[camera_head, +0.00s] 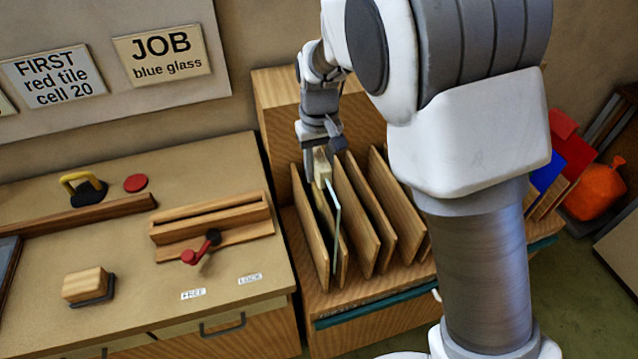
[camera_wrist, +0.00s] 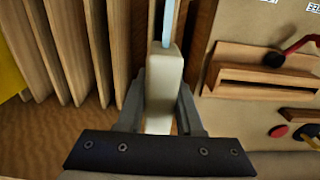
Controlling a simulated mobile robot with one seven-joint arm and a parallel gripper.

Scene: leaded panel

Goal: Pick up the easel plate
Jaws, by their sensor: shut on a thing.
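The easel plate (camera_head: 335,225) is a thin pale blue-green sheet, seen nearly edge-on between wooden dividers of the rack. A cream grip block (camera_head: 322,167) is at its upper end. My gripper (camera_head: 321,152) reaches down over the rack from behind, at that block. In the wrist view my gripper (camera_wrist: 160,97) is shut on the cream block, one dark finger on each side. The light blue edge of the plate (camera_wrist: 168,22) runs on from the block toward the top of the picture. The plate's lower part is partly hidden by the dividers.
The wooden rack's upright dividers (camera_head: 357,215) stand close on both sides of the plate. The workbench (camera_head: 110,230) at left carries a slotted wooden block (camera_head: 210,220) with a red-knobbed lever (camera_head: 205,245). My arm hides the rack's right part. Coloured sheets (camera_head: 563,142) stand beyond.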

